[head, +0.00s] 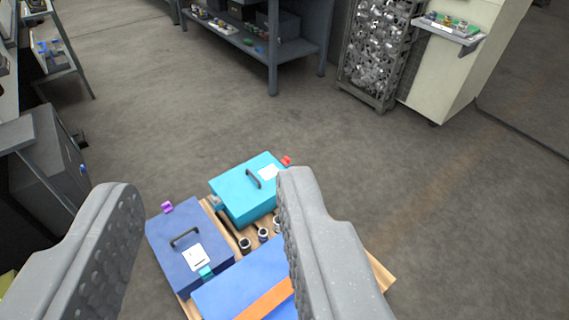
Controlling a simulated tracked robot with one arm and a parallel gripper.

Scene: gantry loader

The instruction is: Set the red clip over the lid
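A small red clip (286,161) is at the far right corner of a cyan box (238,198) in the head view. The cyan box has a lid with a dark handle and a white label. A dark blue box (168,247), also with a handle and a label, stands to its left. A brighter blue box (222,297) with an orange band is nearer, partly hidden by my right finger. I cannot tell which lid is meant. My gripper (208,184) is open, its fingers wide apart, with nothing held between them.
The boxes stand on a wooden pallet (383,273). A purple clip (167,207) and a teal clip (206,272) are at the dark blue box. Small dark cylinders (245,245) stand between the boxes. Shelving (273,60) stands behind; open floor (440,200) lies right.

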